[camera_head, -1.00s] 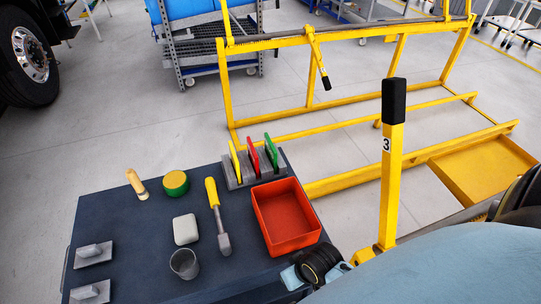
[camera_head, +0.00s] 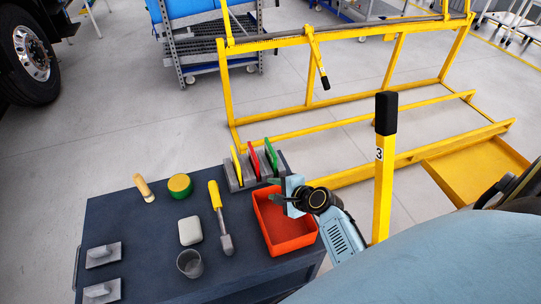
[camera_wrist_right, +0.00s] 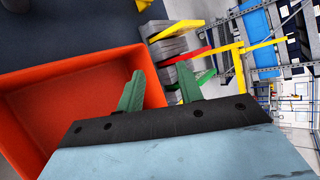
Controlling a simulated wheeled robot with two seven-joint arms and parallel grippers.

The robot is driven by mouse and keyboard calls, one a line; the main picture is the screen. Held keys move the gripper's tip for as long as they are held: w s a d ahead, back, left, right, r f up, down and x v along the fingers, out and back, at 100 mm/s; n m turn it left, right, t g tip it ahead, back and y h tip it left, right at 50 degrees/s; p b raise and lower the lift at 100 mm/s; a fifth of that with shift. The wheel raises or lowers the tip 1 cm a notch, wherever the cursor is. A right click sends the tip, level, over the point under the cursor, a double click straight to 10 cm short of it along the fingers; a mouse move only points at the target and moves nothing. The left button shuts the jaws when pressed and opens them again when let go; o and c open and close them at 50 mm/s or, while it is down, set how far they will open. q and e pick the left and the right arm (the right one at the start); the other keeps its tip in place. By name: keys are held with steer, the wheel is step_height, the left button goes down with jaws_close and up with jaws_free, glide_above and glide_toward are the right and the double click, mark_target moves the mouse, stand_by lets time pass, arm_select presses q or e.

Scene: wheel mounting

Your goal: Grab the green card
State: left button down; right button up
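The green card (camera_head: 271,154) stands upright in a grey slotted holder (camera_head: 234,184), rightmost beside the red card (camera_head: 255,163) and the yellow card (camera_head: 237,164). In the right wrist view the green card (camera_wrist_right: 204,76) shows just beyond one fingertip, partly hidden. My right gripper (camera_head: 275,189) is above the red bin's rear part, a little in front of the holder. Its two green fingers are apart with nothing between them, as the wrist view (camera_wrist_right: 160,84) also shows. My left gripper is not in view.
The red-orange bin (camera_head: 272,240) lies directly below my right gripper. A yellow-handled tool (camera_head: 220,215), a white block (camera_head: 190,231), a cup (camera_head: 190,263) and a green-yellow roll (camera_head: 179,186) lie on the dark table (camera_head: 140,235). A yellow post (camera_head: 384,180) stands at the right.

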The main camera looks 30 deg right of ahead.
mark_target(276, 160)
steer(key=w+d+f+m+h+b, duration=0.1)
steer(key=w+d+m+h, duration=0.1)
steer(key=m, duration=0.4)
steer(key=w+d+f+m+t+h+b, duration=0.1)
steer(key=w+d+f+m+h, duration=0.1)
steer(key=w+m, duration=0.4)
steer(key=w+d+f+m+h+b, duration=0.1)
steer(key=w+d+m+h, duration=0.1)
steer(key=w+d+m, duration=0.2)
steer(key=shift+d+f+m+t, duration=0.15)
steer(key=shift+f+m+t, duration=0.05)
steer(key=shift+m, duration=0.5)
steer(key=shift+d+f+m+t, duration=0.15)
steer(key=shift+m+t, duration=0.05)
steer(key=shift+m, duration=0.5)
steer(key=shift+w+d+b, duration=0.15)
steer(key=shift+w+b, duration=0.4)
steer(key=shift+b, duration=0.05)
steer(key=b+x, duration=0.2)
steer(key=x, duration=0.1)
steer(key=b+x, duration=0.1)
steer(key=x, duration=0.1)
steer(key=shift+r+b, duration=0.3)
steer(key=shift+b, duration=0.1)
steer(key=shift+w+r, duration=0.1)
steer(key=shift+c, duration=0.3)
jaws_close()
